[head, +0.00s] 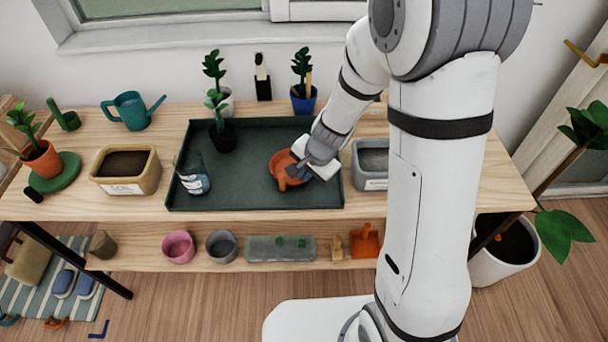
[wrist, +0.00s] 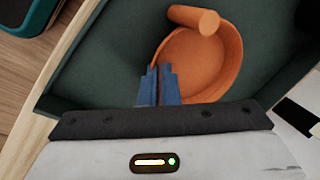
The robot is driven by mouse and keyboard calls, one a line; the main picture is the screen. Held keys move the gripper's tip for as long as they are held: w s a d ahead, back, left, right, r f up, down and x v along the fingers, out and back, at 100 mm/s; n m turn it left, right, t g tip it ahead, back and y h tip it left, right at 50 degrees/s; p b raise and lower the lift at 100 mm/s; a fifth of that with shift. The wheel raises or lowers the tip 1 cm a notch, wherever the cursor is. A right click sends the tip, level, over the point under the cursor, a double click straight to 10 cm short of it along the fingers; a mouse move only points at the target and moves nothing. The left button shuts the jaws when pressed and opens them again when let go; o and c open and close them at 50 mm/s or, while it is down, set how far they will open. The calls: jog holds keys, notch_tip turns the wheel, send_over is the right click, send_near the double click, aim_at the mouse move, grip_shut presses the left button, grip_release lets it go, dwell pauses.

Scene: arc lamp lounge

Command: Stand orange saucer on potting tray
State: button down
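The orange saucer (head: 281,163) is a shallow round dish with a short peg-like handle at its rim. It is over the right part of the dark green potting tray (head: 240,190); whether it touches the tray floor I cannot tell. My gripper (head: 296,172) is at the saucer's right side. In the wrist view, my gripper's two blue-grey fingers (wrist: 159,72) are close together with the near rim of the saucer (wrist: 205,65) between them. The tray (wrist: 95,60) shows beneath. The part of the rim between the fingers is hidden.
A blue pot (head: 303,100) stands behind. The tray's front middle is clear.

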jog(key=shift+f, duration=0.1)
jog(key=c, duration=1.7)
grip_release()
jog(key=shift+r, duration=0.45)
jog(key=p+v, duration=0.3)
jog(key=v, duration=0.8)
jog(key=s+d+r+n+h, duration=0.1)
jog(key=s+d+r+n, duration=0.2)
jog(key=s, duration=0.1)
jog(key=s+d+r+n+h, duration=0.1)
jog(key=s+d+r+n, duration=0.1)
jog(key=s+d+r, duration=0.1)
jog(key=s+d+r+n, duration=0.3)
jog(key=s+r, duration=0.1)
jog(key=s, duration=0.3)
jog(key=shift+s+r+n+h, duration=0.15)
jog(key=shift+r+n+h, duration=0.15)
jog(key=shift+h, duration=0.1)
